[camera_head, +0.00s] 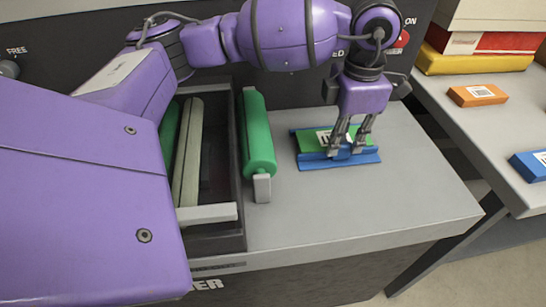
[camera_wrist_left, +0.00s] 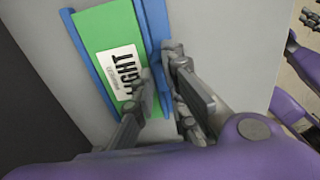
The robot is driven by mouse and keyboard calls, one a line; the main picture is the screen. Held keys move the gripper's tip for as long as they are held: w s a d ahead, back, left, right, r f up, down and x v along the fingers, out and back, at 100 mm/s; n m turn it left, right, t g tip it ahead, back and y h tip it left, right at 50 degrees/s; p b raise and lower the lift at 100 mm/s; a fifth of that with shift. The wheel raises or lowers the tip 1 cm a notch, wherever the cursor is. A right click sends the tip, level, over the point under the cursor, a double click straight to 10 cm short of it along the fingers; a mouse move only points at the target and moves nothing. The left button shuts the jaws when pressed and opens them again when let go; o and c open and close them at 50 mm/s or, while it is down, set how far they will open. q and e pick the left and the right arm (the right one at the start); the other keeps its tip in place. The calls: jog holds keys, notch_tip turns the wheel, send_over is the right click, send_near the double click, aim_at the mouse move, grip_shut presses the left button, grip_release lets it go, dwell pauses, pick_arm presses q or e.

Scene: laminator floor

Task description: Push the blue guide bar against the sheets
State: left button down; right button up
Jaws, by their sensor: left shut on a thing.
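The green sheets (camera_head: 311,138), with a white printed label, lie flat on the grey worktop between two blue edges. The blue guide bar (camera_head: 369,157) runs along their near side in the head view. In the left wrist view the bar (camera_wrist_left: 152,23) lies along the right side of the sheets (camera_wrist_left: 103,28), close against them. My left gripper (camera_head: 345,152) points down over the bar and is shut on it, one finger on the sheet side and one on the outer side. The fingers hide part of the bar and label.
A green roller (camera_head: 258,135) and a dark open housing with pale rollers (camera_head: 188,150) stand left of the sheets. The worktop (camera_head: 350,205) is clear in front. On the right table are an orange box (camera_head: 477,96), a blue box (camera_head: 530,165) and stacked packs (camera_head: 475,60).

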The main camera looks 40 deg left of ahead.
aim_at(342, 142)
pick_arm(q)
jog(key=shift+w+a+r, duration=0.15)
jog(key=shift+w, duration=0.05)
jog(key=c, duration=1.8)
grip_release()
jog(key=shift+w+a, duration=0.1)
jog(key=shift+o, duration=0.2)
notch_tip(342, 142, up, 12)
jog(key=shift+f, duration=0.2)
